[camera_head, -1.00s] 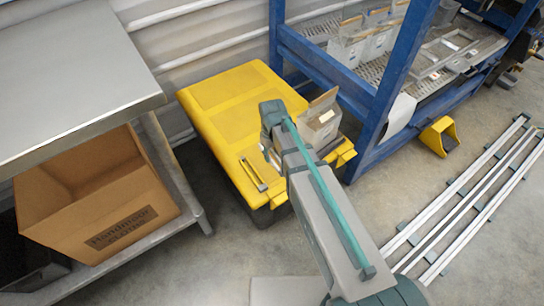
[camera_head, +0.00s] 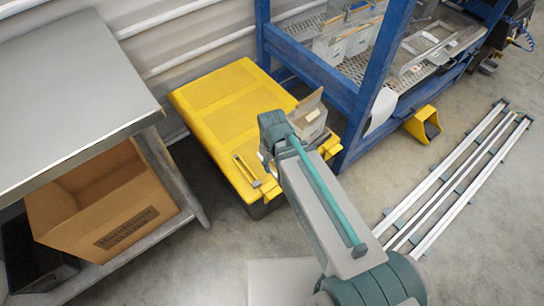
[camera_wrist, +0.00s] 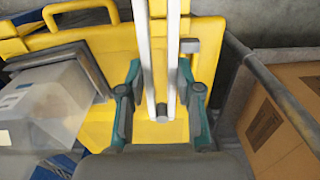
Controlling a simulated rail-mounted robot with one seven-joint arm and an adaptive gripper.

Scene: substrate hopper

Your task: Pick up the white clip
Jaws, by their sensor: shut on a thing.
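The white clip (camera_wrist: 151,60) shows in the wrist view as two long, pale parallel bars with a dark grey end between my fingers. My gripper (camera_wrist: 161,100) is shut on it near that end, and the bars run away toward the top edge. In the head view the clip (camera_head: 247,171) shows as a narrow pale shape over the front left part of the yellow box lid (camera_head: 215,100). There my fingers are mostly hidden behind my arm. I cannot tell whether the clip touches the lid.
A grey container with raised flaps (camera_head: 312,118) stands on the lid, close right of my wrist. A cardboard box (camera_head: 125,232) sits on the shelf under a metal table (camera_head: 75,80) at left. A blue rack (camera_head: 345,85) stands behind. Metal rails (camera_head: 460,170) lie on the floor at right.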

